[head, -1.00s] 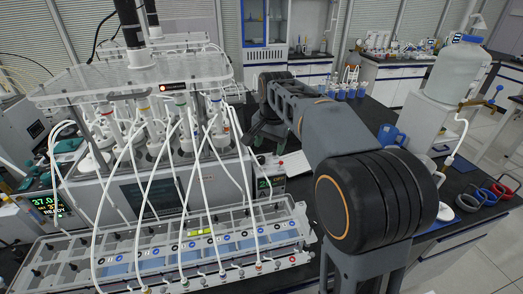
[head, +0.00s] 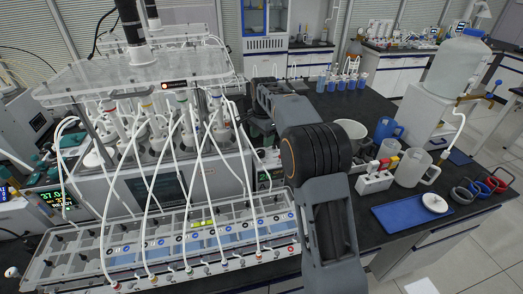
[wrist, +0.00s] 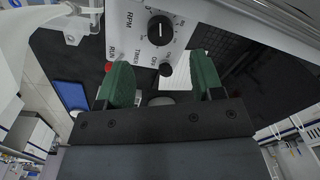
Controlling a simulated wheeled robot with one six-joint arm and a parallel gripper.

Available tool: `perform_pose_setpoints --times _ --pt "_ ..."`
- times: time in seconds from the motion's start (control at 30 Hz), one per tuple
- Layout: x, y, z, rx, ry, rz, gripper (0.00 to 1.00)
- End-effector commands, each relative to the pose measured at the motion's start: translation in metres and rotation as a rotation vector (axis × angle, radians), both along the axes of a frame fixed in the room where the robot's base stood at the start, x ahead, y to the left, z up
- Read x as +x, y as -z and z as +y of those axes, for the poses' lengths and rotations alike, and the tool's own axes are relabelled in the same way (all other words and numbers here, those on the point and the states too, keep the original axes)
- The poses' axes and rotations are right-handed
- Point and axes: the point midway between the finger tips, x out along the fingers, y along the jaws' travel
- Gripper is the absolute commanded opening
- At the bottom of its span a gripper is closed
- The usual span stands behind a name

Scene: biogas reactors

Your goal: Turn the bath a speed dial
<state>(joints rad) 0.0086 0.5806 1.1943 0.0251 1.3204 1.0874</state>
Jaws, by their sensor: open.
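In the wrist view a black round dial (wrist: 160,29) with a white pointer line sits on a white panel (wrist: 138,22) lettered RPM, TIMER, RUN and ON. A small black knob (wrist: 166,69) and a red button (wrist: 108,67) are beside it. My gripper (wrist: 163,80) is open, its two green fingers apart and empty. The dial lies beyond the fingertips, between them sideways, apart from both. In the head view the water bath (head: 125,190) stands at left with bottles in it; its right-hand control end is partly hidden by my arm, and the dial cannot be made out.
White tubes (head: 200,190) loop from the bath down to a long clear rack (head: 170,245) in front.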

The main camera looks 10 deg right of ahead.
Motion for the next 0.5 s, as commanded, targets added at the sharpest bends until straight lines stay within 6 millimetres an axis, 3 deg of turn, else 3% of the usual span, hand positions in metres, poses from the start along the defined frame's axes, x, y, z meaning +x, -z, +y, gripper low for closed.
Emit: perform_pose_setpoints --times 0.2,0.5 --pt "0.001 0.036 0.001 0.0 -0.001 0.002 0.61" --pt "0.003 0.062 0.002 0.0 -0.001 0.001 0.61"
